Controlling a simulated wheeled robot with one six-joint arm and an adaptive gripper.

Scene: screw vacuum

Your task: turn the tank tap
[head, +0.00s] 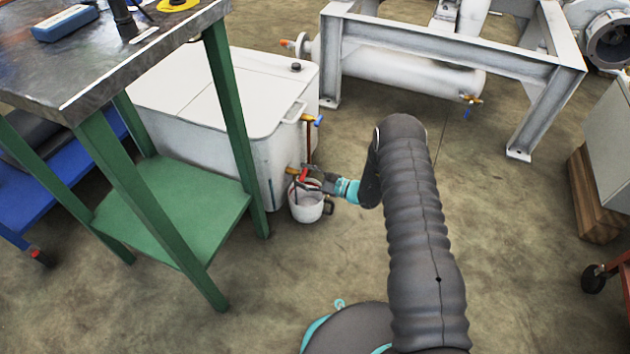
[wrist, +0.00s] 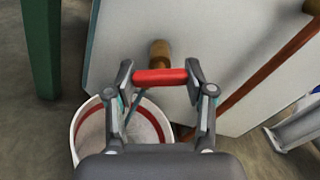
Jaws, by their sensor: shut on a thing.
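The tank (head: 245,95) is a large white box on the floor. Its tap shows low on the tank wall, with a brass body (wrist: 160,50) and a red handle (wrist: 160,77). The red handle lies crosswise between the fingertips of my gripper (wrist: 160,80), one finger at each end. My gripper is shut on it. In the head view my gripper (head: 312,180) reaches the tap from the right, and a bit of red shows there. Below the tap stands a white bucket (head: 307,208) with a reddish ring inside, partly hidden by my gripper in the wrist view (wrist: 84,137).
A green workbench (head: 230,120) stands left of the tank, one leg close to the bucket. A blue-handled valve (head: 314,119) and a brown pipe (wrist: 262,75) are on the tank near the tap. A grey metal frame (head: 450,52) stands behind. Open floor lies to the right.

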